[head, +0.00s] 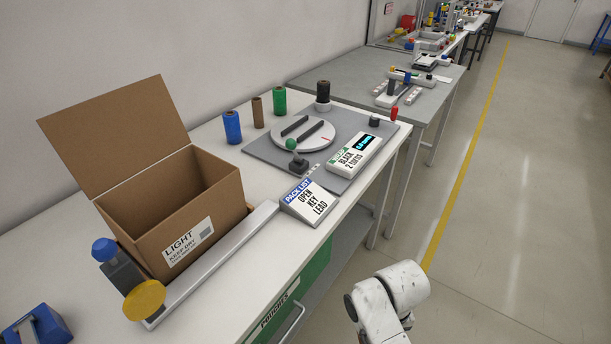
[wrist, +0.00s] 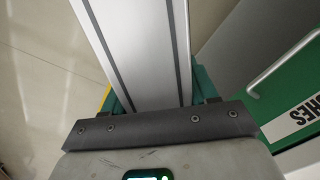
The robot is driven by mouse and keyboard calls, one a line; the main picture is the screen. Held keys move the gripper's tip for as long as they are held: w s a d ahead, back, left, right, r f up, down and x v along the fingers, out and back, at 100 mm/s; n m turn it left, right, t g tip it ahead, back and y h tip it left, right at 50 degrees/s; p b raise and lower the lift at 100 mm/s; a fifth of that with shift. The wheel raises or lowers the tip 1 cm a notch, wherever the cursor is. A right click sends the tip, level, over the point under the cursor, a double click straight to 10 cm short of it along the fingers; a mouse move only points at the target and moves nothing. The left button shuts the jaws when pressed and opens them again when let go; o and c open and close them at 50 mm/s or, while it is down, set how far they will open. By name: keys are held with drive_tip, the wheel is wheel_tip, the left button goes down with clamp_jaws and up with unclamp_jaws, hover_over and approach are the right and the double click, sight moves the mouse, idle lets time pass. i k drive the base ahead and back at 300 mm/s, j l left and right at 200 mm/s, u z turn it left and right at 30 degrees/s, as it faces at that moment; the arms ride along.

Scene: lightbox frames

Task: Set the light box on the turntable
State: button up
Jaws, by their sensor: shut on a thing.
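The turntable (head: 311,143) is a round white disc with two dark parallel bars on it, on a grey board on the white bench. Nothing else lies on the disc. In the wrist view, my gripper (wrist: 155,102) is shut on the light box (wrist: 140,45), a silver-white panel with dark lines along its length. The panel runs up out of the picture, so its far end is hidden. The fingers are teal and partly covered. In the head view, only my white arm shows at the bottom right; the gripper and panel are outside it.
An open cardboard box (head: 170,215) marked LIGHT, KEEP DRY stands at the left. Blue (head: 232,127), brown (head: 258,112) and green (head: 279,101) spools stand behind the board. A pack list sign (head: 309,202) and a display unit (head: 353,156) sit near the front edge. The floor at right is clear.

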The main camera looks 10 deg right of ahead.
sight(303, 131)
drive_tip(key=i+l+u, duration=0.15)
drive_tip(key=l, duration=0.25)
drive_tip(key=i+l+u, duration=0.15)
drive_tip(key=l, duration=0.3)
drive_tip(key=i+l+u, duration=0.15)
drive_tip(key=l, duration=0.3)
drive_tip(key=i+l+u, duration=0.2)
drive_tip(key=l, duration=0.3)
drive_tip(key=k, duration=0.1)
